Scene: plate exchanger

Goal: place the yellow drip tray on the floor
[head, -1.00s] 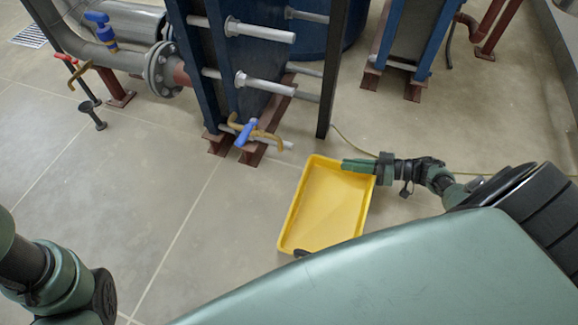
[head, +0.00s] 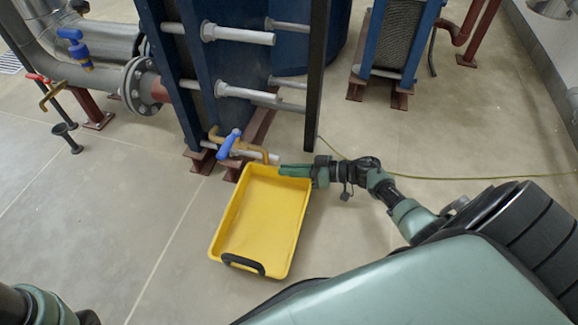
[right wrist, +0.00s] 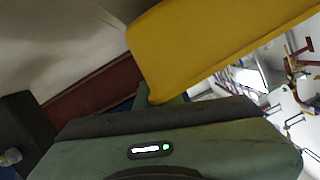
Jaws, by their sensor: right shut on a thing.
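The yellow drip tray (head: 262,218) is a shallow rectangular tray with a black handle on its near end. In the head view its far end is close to the blue-handled tap on the plate exchanger. My right gripper (head: 296,171) is shut on the tray's far right rim. In the right wrist view the yellow tray (right wrist: 215,45) fills the upper middle. I cannot tell for certain whether the tray touches the floor. Of my left arm only a part shows at the bottom left of the head view; its gripper is out of view.
The blue plate exchanger (head: 207,75) stands on brown feet just beyond the tray. A brass tap with a blue handle (head: 229,143) sticks out low at its front. A black post (head: 316,75) stands behind the gripper. A yellow-green hose (head: 470,177) crosses the floor at right. Floor at left is open.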

